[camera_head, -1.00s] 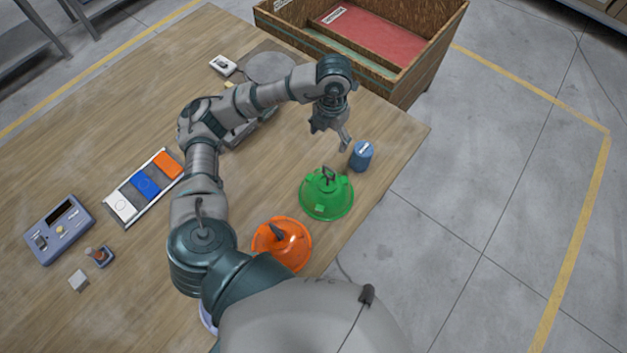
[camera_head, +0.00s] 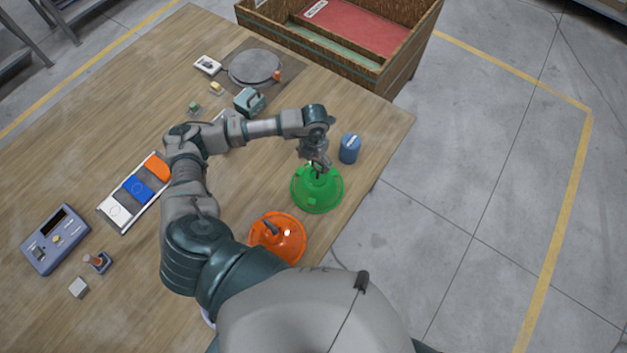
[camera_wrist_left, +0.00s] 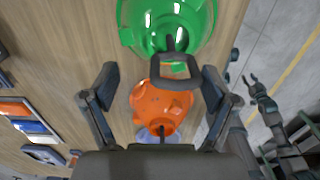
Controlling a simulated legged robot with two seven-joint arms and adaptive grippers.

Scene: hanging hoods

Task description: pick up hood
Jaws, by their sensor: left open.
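A green hood (camera_head: 318,195) with a dark handle on top sits on the wooden table near its right edge. My left gripper (camera_head: 318,165) is just over its top. In the left wrist view my left gripper (camera_wrist_left: 160,88) is open, its fingers spread to either side of the dark loop handle (camera_wrist_left: 186,72) of the green hood (camera_wrist_left: 195,20). I cannot tell whether the fingers touch the handle. An orange hood (camera_head: 285,238) stands nearer to me; it also shows in the left wrist view (camera_wrist_left: 155,103). A pale hood (camera_wrist_left: 150,136) lies beyond it, mostly hidden.
A blue canister (camera_head: 350,149) stands just behind the green hood, near the table edge. A wooden crate (camera_head: 395,75) is beyond the table. A tray of coloured pieces (camera_head: 122,208) and a control box (camera_head: 57,238) are at left. A dark jointed arm (camera_wrist_left: 262,105) shows in the wrist view.

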